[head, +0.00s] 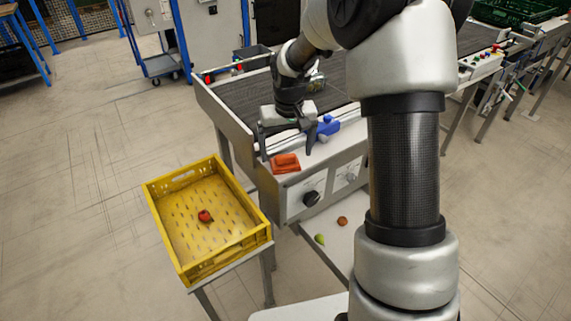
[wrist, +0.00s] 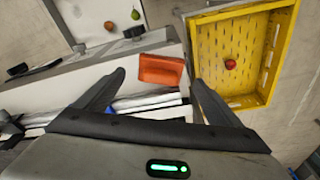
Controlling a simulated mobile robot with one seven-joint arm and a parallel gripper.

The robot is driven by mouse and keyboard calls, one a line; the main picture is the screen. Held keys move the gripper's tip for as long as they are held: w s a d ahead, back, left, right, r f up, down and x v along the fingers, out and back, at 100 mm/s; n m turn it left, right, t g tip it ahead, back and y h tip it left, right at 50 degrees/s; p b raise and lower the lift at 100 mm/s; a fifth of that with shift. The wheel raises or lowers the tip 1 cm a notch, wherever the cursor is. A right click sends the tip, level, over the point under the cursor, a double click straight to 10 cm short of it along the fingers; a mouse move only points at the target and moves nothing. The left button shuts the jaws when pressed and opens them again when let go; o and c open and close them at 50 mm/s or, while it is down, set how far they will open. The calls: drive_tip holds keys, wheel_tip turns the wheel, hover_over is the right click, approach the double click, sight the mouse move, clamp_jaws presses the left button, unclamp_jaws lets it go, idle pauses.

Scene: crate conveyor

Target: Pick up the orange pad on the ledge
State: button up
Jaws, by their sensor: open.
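The orange pad (head: 285,163) lies on the ledge (head: 312,165) at the front corner of the conveyor, close to the yellow crate. In the wrist view the orange pad (wrist: 161,70) shows ahead of my fingers, a little beyond the tips and between them sideways. My gripper (head: 287,153) is open and empty above the conveyor's edge, with its fingers pointing down, close behind the pad. Its two dark fingers also show in the wrist view (wrist: 157,78). They appear apart from the pad.
A yellow crate (head: 165,238) holding a red fruit (head: 205,216) stands left of the ledge. A blue object (head: 327,126) lies on the conveyor rail beside my gripper. A green fruit (head: 320,239) and a reddish one (head: 342,221) lie on a lower shelf. A control knob (head: 311,198) is below the ledge.

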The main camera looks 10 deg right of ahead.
sight(286, 156)
drive_tip(key=f, duration=0.2)
drive_tip(key=w+f, duration=0.1)
drive_tip(key=shift+f, duration=0.35)
drive_tip(key=c, duration=1.2)
wheel_tip(286, 156, up, 10)
drive_tip(key=shift+r+p, duration=0.1)
drive_tip(key=shift+p, duration=0.35)
drive_tip(key=shift+c, duration=0.2)
